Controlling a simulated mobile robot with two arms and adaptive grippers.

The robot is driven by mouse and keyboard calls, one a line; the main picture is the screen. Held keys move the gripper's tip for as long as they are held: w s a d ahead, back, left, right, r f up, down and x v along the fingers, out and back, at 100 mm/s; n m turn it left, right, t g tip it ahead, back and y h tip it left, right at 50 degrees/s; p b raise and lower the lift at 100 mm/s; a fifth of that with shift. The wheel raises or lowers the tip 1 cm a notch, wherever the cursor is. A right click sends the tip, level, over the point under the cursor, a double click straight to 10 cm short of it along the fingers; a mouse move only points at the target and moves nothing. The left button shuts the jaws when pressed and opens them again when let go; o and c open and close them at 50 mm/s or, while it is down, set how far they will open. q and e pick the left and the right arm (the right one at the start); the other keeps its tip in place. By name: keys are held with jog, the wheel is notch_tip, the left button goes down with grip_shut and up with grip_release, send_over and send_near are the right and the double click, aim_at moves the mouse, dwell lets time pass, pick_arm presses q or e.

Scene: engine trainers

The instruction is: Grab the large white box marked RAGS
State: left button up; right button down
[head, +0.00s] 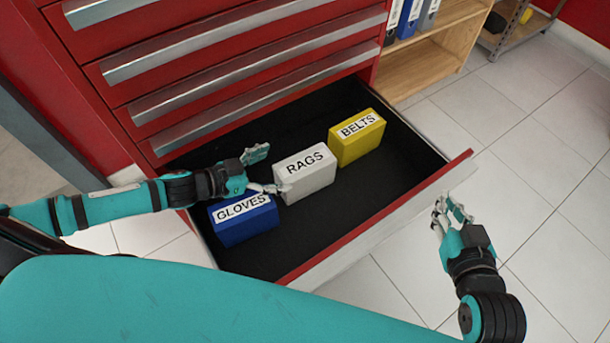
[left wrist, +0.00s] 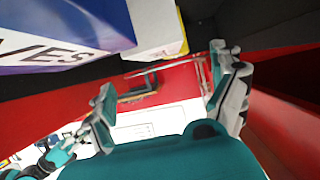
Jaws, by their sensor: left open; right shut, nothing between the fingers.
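The white box marked RAGS (head: 306,182) stands in the open drawer between the blue box and the yellow box. My left gripper (head: 263,171) is open and empty at its left side, one finger above and behind, the other low near the box's front left corner. I cannot tell whether that finger touches the box. In the left wrist view the open fingers (left wrist: 163,90) are apart, with what looks like the white box (left wrist: 152,25) beyond them at the top. My right gripper (head: 448,208) is shut and empty, outside the drawer on the right.
The blue GLOVES box (head: 243,226) sits just below my left gripper; it also shows in the left wrist view (left wrist: 50,25). The yellow BELTS box (head: 357,143) is right of the white one. The red drawer front (head: 385,215) bounds the near side. Black drawer floor is clear at the right.

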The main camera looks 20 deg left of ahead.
aim_at(304, 163)
pick_arm(q)
jog(key=x, duration=0.3)
jog(key=shift+w+d+f+b, duration=0.15)
jog(key=shift+w+d+b, duration=0.1)
jog(key=shift+b, duration=0.15)
jog(key=b+x, duration=0.1)
jog(key=x, duration=0.4)
jog(key=shift+s+f+b, duration=0.1)
jog(key=shift+b, duration=0.25)
jog(key=shift+a, duration=0.1)
pick_arm(e)
notch_tip(304, 163, up, 11)
jog(key=w+a+t+y, duration=0.1)
jog(key=a+t+y, duration=0.1)
jog(key=t, duration=0.5)
jog(key=shift+w, duration=0.3)
pick_arm(q)
jog(key=shift+s, duration=0.1)
jog(key=c, duration=1.6)
jog(key=shift+c, duration=0.7)
